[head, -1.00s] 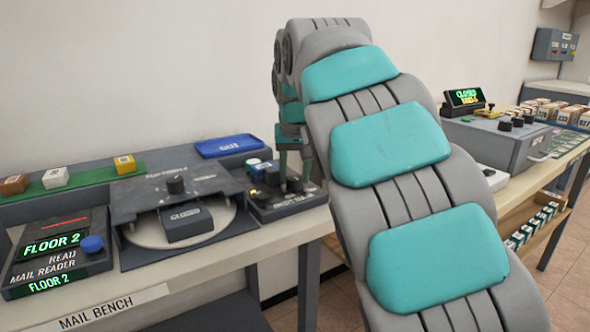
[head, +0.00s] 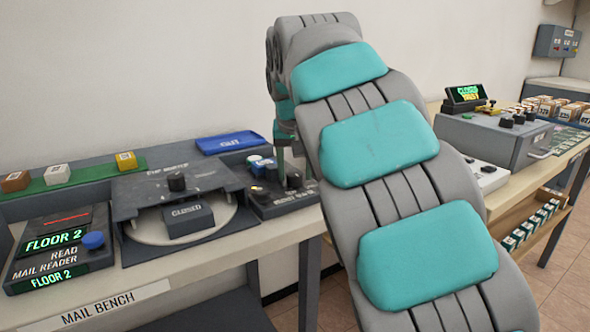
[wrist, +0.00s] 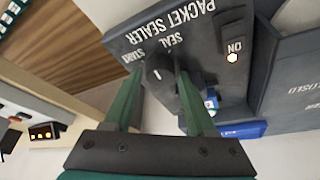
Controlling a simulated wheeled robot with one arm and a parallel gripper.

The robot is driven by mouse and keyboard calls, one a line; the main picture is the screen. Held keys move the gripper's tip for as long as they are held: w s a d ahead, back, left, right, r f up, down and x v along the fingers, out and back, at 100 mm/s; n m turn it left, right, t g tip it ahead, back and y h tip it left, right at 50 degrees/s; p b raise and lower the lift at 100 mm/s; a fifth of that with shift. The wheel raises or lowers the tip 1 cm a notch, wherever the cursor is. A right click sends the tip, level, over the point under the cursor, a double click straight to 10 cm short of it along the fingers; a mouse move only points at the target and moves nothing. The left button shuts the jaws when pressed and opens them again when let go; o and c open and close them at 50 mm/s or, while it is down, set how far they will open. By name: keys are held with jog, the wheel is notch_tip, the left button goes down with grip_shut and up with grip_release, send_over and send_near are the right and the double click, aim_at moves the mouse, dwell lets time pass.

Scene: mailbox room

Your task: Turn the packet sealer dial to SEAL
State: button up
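The packet sealer (wrist: 125,38) is a dark box on the bench, seen upside down in the wrist view with its name, SEAL and START lettering and an ON light (wrist: 233,57). Its dark round dial (wrist: 158,70) carries a white mark. My gripper (wrist: 161,78) has its two green fingers on either side of the dial, with what looks like a small gap at each side. It appears open; contact is hard to judge. In the head view the sealer (head: 262,208) is partly behind my arm, and the dial is partly hidden by the fingers.
A machine with a round plate and a CLOSED block (head: 187,219) stands just left of the sealer. A blue tray (head: 230,142) lies behind. The mail reader (head: 58,250) is further left. A grey box (head: 490,137) stands to the right past my arm.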

jog(key=shift+o, duration=0.8)
jog(key=shift+a, duration=0.1)
jog(key=shift+n, duration=0.3)
